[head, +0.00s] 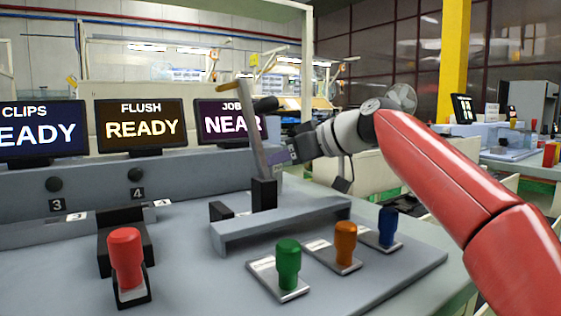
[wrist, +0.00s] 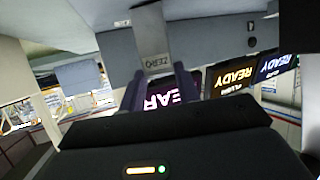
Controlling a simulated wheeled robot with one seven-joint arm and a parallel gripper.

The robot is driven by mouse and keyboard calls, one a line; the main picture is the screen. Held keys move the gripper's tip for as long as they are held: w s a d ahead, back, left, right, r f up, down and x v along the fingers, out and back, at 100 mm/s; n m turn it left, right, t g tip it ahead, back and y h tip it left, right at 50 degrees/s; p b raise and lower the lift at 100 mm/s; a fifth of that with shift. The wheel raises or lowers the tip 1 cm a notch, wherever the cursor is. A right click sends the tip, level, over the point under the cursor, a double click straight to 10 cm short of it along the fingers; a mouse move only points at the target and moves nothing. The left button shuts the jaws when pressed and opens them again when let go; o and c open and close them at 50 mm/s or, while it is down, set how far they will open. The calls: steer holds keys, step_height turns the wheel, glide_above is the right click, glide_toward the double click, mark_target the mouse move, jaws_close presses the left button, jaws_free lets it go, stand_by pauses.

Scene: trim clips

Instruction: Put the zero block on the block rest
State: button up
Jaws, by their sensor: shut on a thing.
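My gripper (head: 277,158) is above the panel in the head view, left of centre of my red arm. In the head view the zero block appears as a tall, slightly tilted grey bar (head: 254,135) at the fingertips. Its lower end is over or behind a black upright block (head: 264,194); I cannot tell whether they touch. I cannot tell for sure which part is the block rest.
A raised grey rail (head: 285,222) crosses the panel. Green (head: 288,262), orange (head: 345,240) and blue (head: 387,225) knobs stand in front of it. A red knob (head: 125,255) is at left. Screens (head: 141,125) at the back read READY and, partly hidden, NEAR.

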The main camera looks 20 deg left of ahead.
steer(key=shift+f, duration=0.2)
steer(key=o, duration=1.2)
steer(key=shift+c, duration=0.2)
steer(key=shift+r, duration=0.1)
steer(key=shift+r, duration=0.15)
steer(key=b+v, duration=0.1)
steer(key=v, duration=1.1)
